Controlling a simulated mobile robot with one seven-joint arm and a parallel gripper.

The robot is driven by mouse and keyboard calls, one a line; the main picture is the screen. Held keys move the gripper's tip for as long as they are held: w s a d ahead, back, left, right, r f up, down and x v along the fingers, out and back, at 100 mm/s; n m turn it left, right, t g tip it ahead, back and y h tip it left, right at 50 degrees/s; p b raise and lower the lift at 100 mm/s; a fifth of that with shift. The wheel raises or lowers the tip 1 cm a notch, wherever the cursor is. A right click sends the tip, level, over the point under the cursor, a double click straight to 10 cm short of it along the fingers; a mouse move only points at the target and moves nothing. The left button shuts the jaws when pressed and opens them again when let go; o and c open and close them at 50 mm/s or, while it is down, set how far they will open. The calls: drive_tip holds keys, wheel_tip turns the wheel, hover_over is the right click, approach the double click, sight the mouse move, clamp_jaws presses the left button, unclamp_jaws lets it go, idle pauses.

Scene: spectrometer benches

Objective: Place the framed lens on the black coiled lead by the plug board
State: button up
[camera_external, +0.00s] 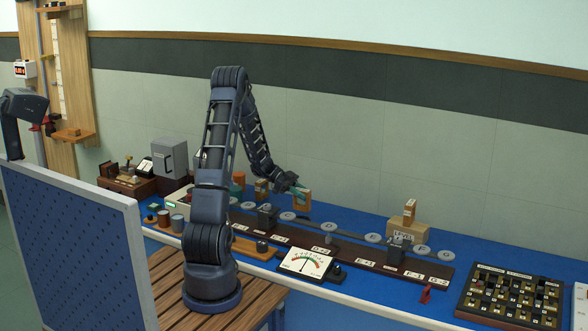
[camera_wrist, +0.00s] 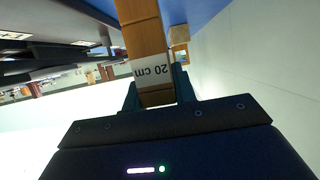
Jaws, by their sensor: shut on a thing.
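My gripper (camera_external: 297,190) is shut on a framed lens (camera_external: 303,201), a wooden frame held in the air above the blue bench top. In the wrist view the held frame (camera_wrist: 140,35) runs up from between the fingers (camera_wrist: 158,98), with a white "20 cm" label seen upside down. The lens glass cannot be made out. The plug board (camera_external: 513,295), a dark panel with rows of pale and black parts, lies at the right of the bench, well apart from my gripper. I cannot pick out a black coiled lead in either view.
A dark rail (camera_external: 340,250) with labels and black blocks runs along the bench, with several grey discs behind it. A dial meter (camera_external: 305,263) stands in front. A cardboard box (camera_external: 407,231) carries another wooden piece. A red part (camera_external: 426,294) stands left of the plug board.

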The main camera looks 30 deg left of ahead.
sight(310, 206)
drive_tip(key=shift+f, duration=1.85)
drive_tip(key=shift+f, duration=0.1)
drive_tip(key=o, duration=1)
